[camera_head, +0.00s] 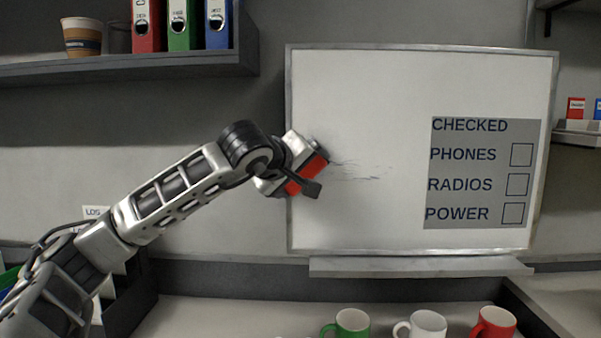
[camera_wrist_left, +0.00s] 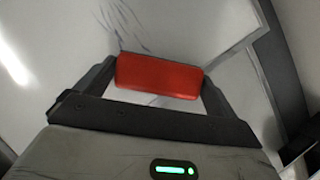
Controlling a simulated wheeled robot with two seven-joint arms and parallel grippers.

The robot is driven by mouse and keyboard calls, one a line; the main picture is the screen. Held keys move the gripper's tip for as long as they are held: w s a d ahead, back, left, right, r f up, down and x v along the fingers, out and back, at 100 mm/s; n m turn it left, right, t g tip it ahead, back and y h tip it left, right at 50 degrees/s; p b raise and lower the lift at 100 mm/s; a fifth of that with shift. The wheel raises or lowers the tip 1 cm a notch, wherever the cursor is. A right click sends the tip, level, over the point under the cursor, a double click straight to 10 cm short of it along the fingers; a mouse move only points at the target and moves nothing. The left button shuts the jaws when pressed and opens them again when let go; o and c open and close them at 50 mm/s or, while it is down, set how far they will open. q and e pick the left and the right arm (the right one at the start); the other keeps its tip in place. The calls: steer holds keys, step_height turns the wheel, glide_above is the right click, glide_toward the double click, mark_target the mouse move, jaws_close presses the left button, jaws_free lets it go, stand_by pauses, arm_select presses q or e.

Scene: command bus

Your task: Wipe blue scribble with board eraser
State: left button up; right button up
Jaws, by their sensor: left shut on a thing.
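A whiteboard (camera_head: 380,85) hangs on the wall. A faint, thin bluish-grey scribble (camera_head: 365,172) lies left of its middle; it also shows in the left wrist view (camera_wrist_left: 125,35). My left gripper (camera_head: 308,176) is at the left part of the board, just left of the scribble. It is shut on a red board eraser (camera_wrist_left: 158,76), which sits between both fingers. The eraser's face is turned toward the board; I cannot tell whether it touches. The gripper hides part of the board behind it. My right gripper is not in view.
A grey checklist panel (camera_head: 485,222) is on the board's right side. A ledge (camera_head: 420,267) runs under the board. Green (camera_head: 350,324), white (camera_head: 427,324) and red (camera_head: 494,322) mugs stand on the counter below. A shelf (camera_head: 120,70) with binders hangs upper left.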

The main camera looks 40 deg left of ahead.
arm_select(q)
steer(key=shift+w+d+r+p, duration=0.15)
steer(key=shift+w+d+p, duration=0.5)
steer(key=shift+d, duration=0.15)
steer(key=shift+w+d+p, duration=0.3)
steer(key=shift+w+d, duration=0.2)
steer(key=shift+d, duration=0.15)
